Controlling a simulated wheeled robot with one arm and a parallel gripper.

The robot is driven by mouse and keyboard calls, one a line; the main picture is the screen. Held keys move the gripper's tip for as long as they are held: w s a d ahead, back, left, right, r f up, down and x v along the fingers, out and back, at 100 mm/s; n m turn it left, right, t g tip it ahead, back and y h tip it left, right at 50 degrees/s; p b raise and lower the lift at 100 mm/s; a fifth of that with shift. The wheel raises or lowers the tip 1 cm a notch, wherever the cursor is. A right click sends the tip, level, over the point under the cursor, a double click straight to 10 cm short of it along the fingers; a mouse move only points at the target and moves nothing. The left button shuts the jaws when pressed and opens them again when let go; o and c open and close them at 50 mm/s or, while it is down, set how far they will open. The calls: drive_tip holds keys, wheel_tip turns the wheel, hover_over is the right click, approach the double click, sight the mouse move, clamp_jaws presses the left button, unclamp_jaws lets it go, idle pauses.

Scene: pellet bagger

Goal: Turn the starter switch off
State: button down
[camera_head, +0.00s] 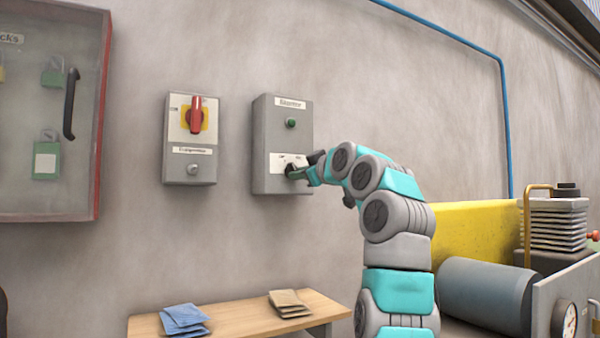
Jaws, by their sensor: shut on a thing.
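The starter box (265,125) is a grey box on the wall, with a label at its top and a green button or lamp (291,123) below it. The knob's exact angle is too small and too covered to tell.
A grey isolator box with a red handle (196,115) hangs to the left. A lock cabinet (45,205) is further left. Below is a wooden table (240,315) with blue packets (184,320) and brown packets (288,302). Machinery with a grey cylinder (485,293) stands at the right.

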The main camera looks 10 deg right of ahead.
idle(0.5)
drive_tip(key=c, duration=0.9)
unclamp_jaws()
drive_tip(key=shift+o, duration=0.2)
drive_tip(key=b+v, duration=0.2)
drive_tip(key=v, duration=0.5)
drive_tip(key=shift+s, duration=0.35)
drive_tip(key=shift+d, duration=0.1)
